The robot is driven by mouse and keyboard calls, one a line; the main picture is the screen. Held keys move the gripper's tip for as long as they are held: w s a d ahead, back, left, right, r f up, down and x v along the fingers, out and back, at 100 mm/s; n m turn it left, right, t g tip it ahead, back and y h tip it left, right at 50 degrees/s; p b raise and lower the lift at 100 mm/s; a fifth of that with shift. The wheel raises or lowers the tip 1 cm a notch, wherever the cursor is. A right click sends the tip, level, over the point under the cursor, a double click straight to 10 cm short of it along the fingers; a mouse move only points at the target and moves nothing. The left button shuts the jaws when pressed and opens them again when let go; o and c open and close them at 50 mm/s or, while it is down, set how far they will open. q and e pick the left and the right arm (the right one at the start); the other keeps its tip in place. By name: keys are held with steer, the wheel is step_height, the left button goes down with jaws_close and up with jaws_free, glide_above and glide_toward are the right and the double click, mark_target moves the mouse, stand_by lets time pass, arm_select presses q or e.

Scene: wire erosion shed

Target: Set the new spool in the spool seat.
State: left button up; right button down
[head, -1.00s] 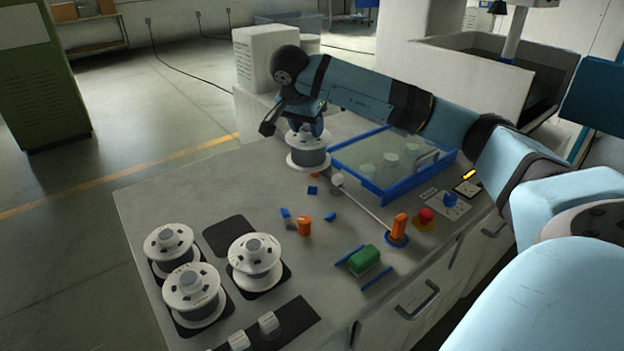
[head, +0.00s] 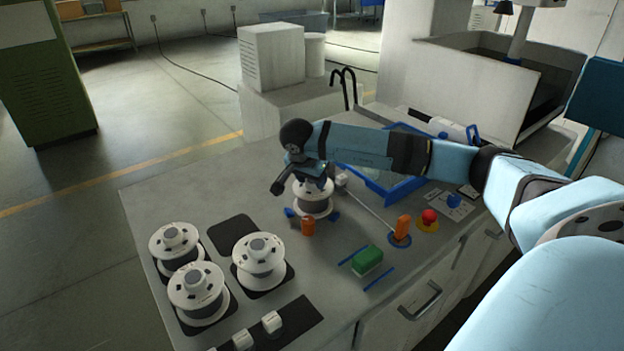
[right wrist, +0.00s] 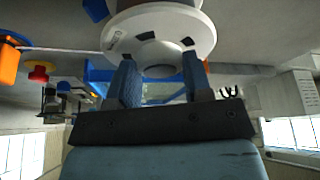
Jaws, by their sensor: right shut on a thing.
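My right gripper (head: 314,176) is shut on a white-flanged spool with grey winding (head: 314,196), upright and gripped from above. The right wrist view shows the two fingers (right wrist: 160,76) at the hub of this spool (right wrist: 151,38). The spool is over the spot with small blue blocks (head: 290,212) and an orange piece (head: 307,227), which look like the spool seat. It hides most of that spot, and I cannot tell whether it touches down or hovers. My left gripper is not in view.
Three other spools (head: 258,258) stand at the front left on dark pads; one dark pad (head: 232,234) is bare. To the right are an orange knob (head: 402,227), a red button (head: 429,217) and a green block (head: 367,260). A blue-framed tray (head: 398,190) lies behind.

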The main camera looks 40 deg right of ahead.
steer(key=shift+f, duration=0.25)
steer(key=shift+f, duration=0.1)
steer(key=c, duration=0.5)
jaws_free()
steer(key=shift+c, duration=0.2)
steer(key=shift+r, duration=0.25)
steer(key=b+v, duration=0.1)
steer(key=v, duration=1)
steer(key=shift+a+r, duration=0.25)
steer(key=shift+r, duration=0.05)
